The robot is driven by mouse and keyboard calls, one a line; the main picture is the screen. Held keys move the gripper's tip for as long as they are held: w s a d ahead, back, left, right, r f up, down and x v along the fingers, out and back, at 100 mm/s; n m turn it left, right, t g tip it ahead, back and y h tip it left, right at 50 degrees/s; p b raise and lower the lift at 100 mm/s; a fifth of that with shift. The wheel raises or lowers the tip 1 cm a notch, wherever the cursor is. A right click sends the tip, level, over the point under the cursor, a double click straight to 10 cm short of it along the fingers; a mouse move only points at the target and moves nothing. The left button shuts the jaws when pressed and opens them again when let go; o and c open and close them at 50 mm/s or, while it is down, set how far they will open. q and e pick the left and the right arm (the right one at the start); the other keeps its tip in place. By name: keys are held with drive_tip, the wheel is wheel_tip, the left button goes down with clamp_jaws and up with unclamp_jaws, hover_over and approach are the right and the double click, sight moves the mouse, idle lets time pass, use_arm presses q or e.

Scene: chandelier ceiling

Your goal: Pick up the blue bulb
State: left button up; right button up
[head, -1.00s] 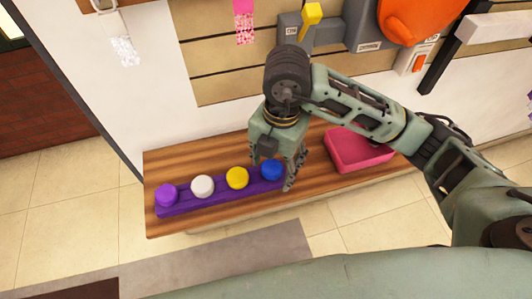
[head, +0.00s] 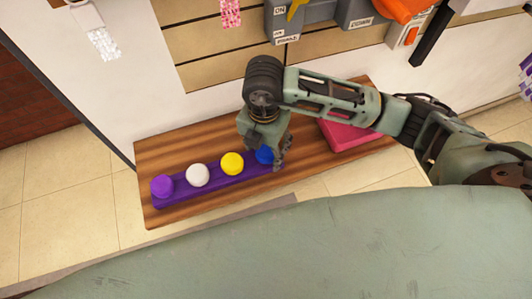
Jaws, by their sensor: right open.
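The blue bulb (head: 264,155) sits at the right end of a purple holder (head: 213,188) on the wooden bench. My right gripper (head: 270,163) is open at the blue bulb, its fingers around or just in front of it. The gripper hides part of the bulb, and I cannot tell whether the fingers touch it. My left gripper is not in view.
A yellow bulb (head: 232,163), a white bulb (head: 198,175) and a purple bulb (head: 162,186) sit in the same holder to the left. A pink tray (head: 345,137) lies to the right on the wooden bench (head: 185,215). A panel with switches hangs on the wall behind.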

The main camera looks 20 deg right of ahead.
drive_tip(key=shift+c, duration=0.3)
drive_tip(key=c, duration=0.9)
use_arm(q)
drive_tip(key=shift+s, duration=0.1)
use_arm(e)
drive_tip(key=shift+c, duration=1.1)
drive_tip(key=shift+r, duration=0.1)
